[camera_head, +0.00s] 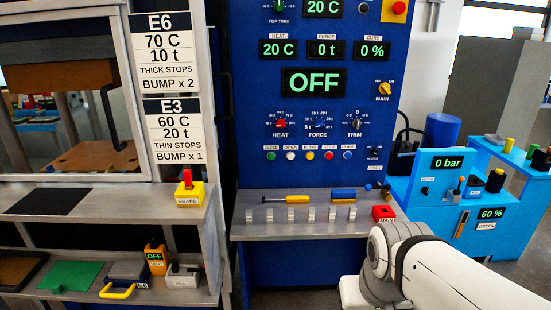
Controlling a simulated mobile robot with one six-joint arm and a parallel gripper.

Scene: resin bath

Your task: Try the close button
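The close button is a small green button (270,155) at the left end of a button row on the blue press panel (250,100). The small label above it reads CLOSE. To its right are the white open button (291,155), the yellow bump button (311,155), the red stop button (329,155) and the blue pump button (348,155). The large display (313,81) above reads OFF. My white arm enters at the lower right, in front of the shelf's right end. My gripper is not in view, and nothing covers the close button.
A metal shelf (300,228) below the panel holds a yellow-handled tool (285,199), a blue-and-yellow block (344,195) and a red MAIN block (383,213). On the left is the press frame with a guard switch (190,190). A blue cart (432,190) stands at right.

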